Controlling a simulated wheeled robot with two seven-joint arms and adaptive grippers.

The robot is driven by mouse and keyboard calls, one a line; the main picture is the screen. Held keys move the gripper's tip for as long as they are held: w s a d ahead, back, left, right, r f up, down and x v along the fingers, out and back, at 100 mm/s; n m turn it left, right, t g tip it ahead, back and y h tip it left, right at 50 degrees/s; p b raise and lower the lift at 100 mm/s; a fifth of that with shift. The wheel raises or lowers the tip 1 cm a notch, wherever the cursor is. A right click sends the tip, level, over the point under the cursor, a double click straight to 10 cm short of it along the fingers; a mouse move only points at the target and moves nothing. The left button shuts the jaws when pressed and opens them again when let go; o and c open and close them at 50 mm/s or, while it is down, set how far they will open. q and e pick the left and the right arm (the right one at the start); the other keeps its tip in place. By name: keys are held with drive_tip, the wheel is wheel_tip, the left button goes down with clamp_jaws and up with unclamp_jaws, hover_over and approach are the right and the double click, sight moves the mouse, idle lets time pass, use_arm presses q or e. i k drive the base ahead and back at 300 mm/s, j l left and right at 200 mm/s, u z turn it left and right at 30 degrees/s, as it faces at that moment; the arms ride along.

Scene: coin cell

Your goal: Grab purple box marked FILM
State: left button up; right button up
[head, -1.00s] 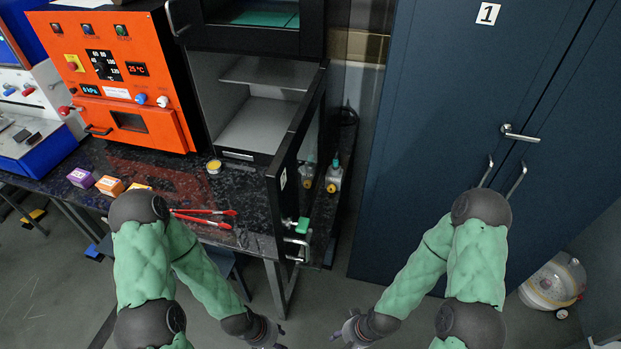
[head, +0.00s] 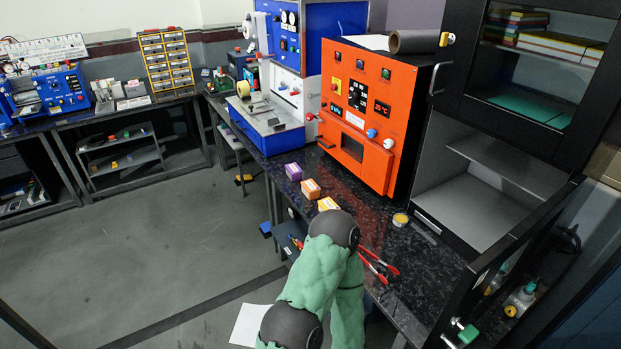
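My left arm comes up from the bottom middle of the head view, in front of the bench. Its gripper is outside the frame or hidden. My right arm and gripper are not in the frame.
Red-handled tongs (head: 378,264) and a yellow round tin (head: 400,219) lie on the bench (head: 372,216). An open black cabinet door (head: 497,262) stands at the right. The floor (head: 180,235) at left is clear.

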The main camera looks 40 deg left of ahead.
sight(294, 173)
drive_tip(key=k+j+u, duration=0.15)
drive_tip(key=k+u, duration=0.2)
drive_tip(key=k, duration=0.3)
drive_tip(key=u, duration=0.8)
drive_tip(key=i+u, duration=0.1)
drive_tip(key=u, duration=0.7)
drive_tip(key=i+u, duration=0.1)
drive_tip(key=u, duration=0.3)
drive_tip(key=i+l, duration=0.15)
drive_tip(key=i, duration=0.35)
drive_tip(key=i+l+u, duration=0.1)
drive_tip(key=i, duration=0.35)
drive_tip(key=i+l, duration=0.2)
drive_tip(key=i, duration=0.3)
drive_tip(key=i+l+u, duration=0.1)
drive_tip(key=i, duration=0.35)
drive_tip(key=i+z, duration=0.15)
drive_tip(key=i, duration=0.4)
drive_tip(key=i+j+z, duration=0.2)
drive_tip(key=i, duration=0.3)
drive_tip(key=i+j+z, duration=0.15)
drive_tip(key=i, duration=0.4)
